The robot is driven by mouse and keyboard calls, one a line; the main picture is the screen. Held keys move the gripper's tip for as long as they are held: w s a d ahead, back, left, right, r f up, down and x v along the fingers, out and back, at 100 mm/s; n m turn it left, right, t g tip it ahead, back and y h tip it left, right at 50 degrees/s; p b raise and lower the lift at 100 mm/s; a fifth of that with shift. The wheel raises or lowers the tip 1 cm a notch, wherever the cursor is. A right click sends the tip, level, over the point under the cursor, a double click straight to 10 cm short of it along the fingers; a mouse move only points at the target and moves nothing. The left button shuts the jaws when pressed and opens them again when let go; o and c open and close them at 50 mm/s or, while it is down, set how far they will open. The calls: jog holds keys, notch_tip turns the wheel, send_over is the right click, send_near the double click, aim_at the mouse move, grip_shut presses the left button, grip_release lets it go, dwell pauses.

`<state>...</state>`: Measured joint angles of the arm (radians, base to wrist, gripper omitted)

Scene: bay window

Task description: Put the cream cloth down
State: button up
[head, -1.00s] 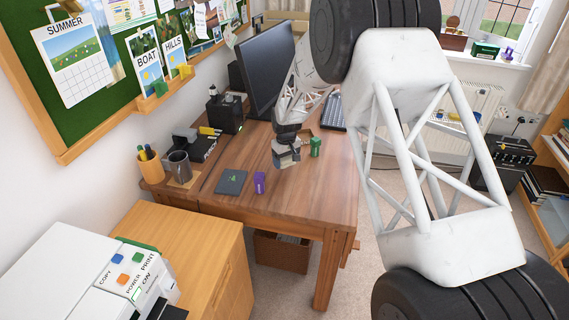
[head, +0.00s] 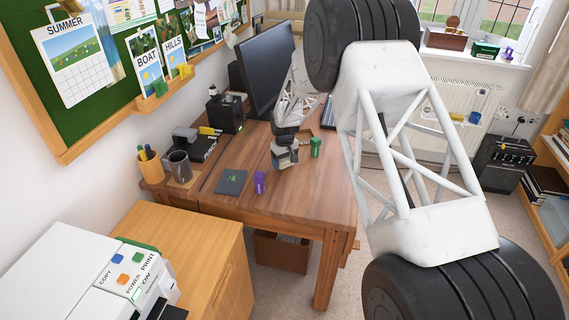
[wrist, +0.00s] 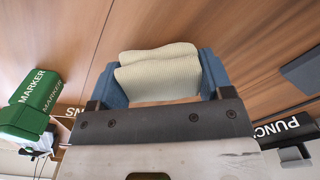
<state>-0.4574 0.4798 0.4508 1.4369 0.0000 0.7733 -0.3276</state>
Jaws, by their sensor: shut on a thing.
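The cream cloth (wrist: 158,75) shows in the wrist view as a folded, ribbed bundle between the blue fingers of my gripper (wrist: 160,88). The gripper is shut on it. The wooden desk top (wrist: 235,40) lies beyond the cloth; I cannot tell whether the cloth touches it. In the head view my gripper (head: 285,158) is low over the middle of the desk (head: 310,190), and the cloth is too small to make out clearly there.
A green block (head: 315,146) stands just right of my gripper, and a purple one (head: 259,182) stands front left. A dark notebook (head: 231,182), a grey mug (head: 179,165) and a pen pot (head: 151,166) are further left. The monitor (head: 265,70) is behind. The front right desk is clear.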

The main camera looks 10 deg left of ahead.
aim_at(285, 159)
jog(key=shift+f, duration=0.5)
jog(key=shift+f, duration=0.15)
jog(key=o, duration=1.1)
jog(key=shift+r, duration=0.2)
notch_tip(285, 159, up, 12)
jog(key=shift+d, duration=0.1)
dwell(0.6)
